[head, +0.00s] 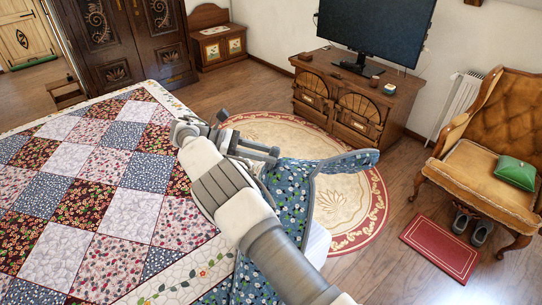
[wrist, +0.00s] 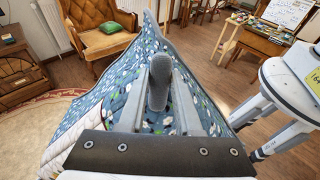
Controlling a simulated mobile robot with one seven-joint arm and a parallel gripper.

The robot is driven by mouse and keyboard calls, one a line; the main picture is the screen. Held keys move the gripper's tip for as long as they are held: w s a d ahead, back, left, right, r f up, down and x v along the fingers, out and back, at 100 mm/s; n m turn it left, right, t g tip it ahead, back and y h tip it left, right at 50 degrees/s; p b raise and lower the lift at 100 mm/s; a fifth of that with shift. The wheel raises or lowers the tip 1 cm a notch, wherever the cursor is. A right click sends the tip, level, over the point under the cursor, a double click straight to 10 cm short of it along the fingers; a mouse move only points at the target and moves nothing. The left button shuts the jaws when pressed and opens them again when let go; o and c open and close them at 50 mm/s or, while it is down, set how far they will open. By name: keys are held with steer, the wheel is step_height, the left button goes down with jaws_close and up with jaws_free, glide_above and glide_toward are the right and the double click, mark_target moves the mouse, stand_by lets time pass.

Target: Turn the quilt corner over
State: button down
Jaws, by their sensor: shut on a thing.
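The patchwork quilt (head: 130,160) lies over the bed, with a pale floral border along its edge. My gripper (head: 272,157) is shut on the quilt's corner, beyond the bed's right edge in the head view. The lifted part shows its blue floral underside (head: 288,190), hanging down below the gripper, with a grey-blue edge strip reaching out to the right. In the wrist view the blue floral cloth (wrist: 95,108) spreads around and behind my closed fingers (wrist: 159,82) and rises to a peak above them. My arm hides part of the bed edge.
A round rug (head: 345,215) lies on the wooden floor beside the bed. A carved cabinet (head: 345,100) with a television (head: 370,30) stands beyond it. An upholstered armchair (head: 485,165) with a green cushion (head: 514,173) and a red mat (head: 440,246) are at right.

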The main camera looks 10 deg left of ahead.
steer(key=shift+v, duration=0.9)
steer(key=shift+a+f, duration=0.1)
steer(key=c, duration=0.6)
jaws_free()
steer(key=shift+h, duration=0.3)
steer(key=d+r, duration=1.1)
steer(key=shift+s+d+b, duration=0.35)
